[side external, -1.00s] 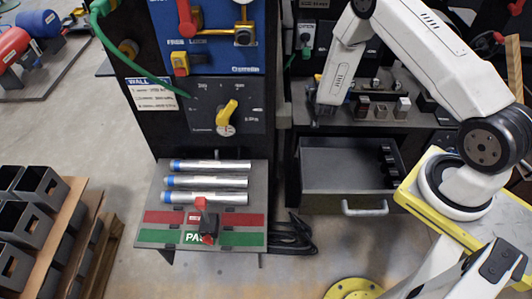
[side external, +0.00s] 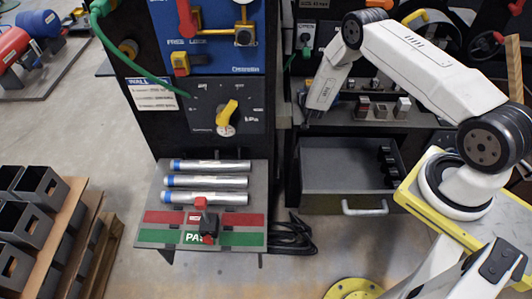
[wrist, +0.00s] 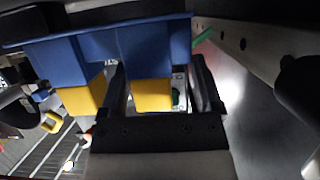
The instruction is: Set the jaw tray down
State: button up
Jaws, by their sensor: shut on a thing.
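My gripper (wrist: 160,95) shows in the wrist view with its two dark fingers on either side of a yellow block. That block is on a blue piece with a second yellow block at its left; this blue and yellow piece (wrist: 130,42) looks like the jaw tray, but I cannot be sure. The fingers are shut on it. In the side view my gripper (side external: 303,115) is low at the left end of the shelf above the open drawer. What it holds is too small and dark to make out there, and contact with the shelf cannot be told.
Several small metal and brown blocks (side external: 381,108) stand on the shelf to the right. The grey drawer (side external: 342,168) below is open and mostly empty. Left of it, a control panel (side external: 226,107) stands above a tray with silver tubes (side external: 206,182). Black cables lie between.

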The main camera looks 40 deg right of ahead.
jog(key=shift+w+d+f, duration=0.1)
jog(key=shift+w+f, duration=0.15)
jog(key=shift+f, duration=1.35)
jog(key=shift+r, duration=0.1)
jog(key=shift+r, duration=1.3)
jog(key=shift+s+a+r, duration=0.25)
jog(key=shift+s+r, duration=0.3)
jog(key=shift+r, duration=0.25)
jog(key=shift+s+a+r, duration=0.2)
jog(key=shift+s+r, duration=0.35)
jog(key=shift+r, duration=0.2)
